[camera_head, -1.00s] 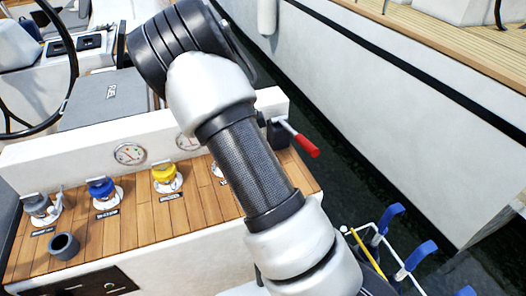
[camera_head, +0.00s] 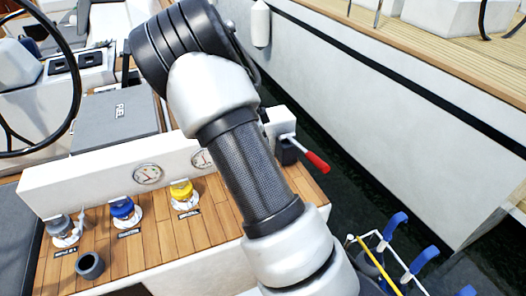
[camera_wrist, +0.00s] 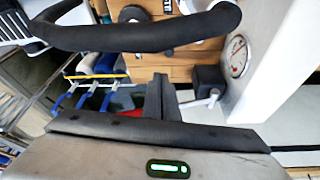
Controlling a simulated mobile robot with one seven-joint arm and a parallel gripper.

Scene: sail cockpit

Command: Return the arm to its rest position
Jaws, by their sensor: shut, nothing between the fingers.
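My arm (camera_head: 245,160) crosses the middle of the head view, bent at a dark joint near the top. My gripper is outside the head view. In the wrist view, my gripper (camera_wrist: 160,98) shows with its dark fingers together and nothing between them. It is apart from the wooden panel beyond it.
A steering wheel (camera_head: 77,85) is at left.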

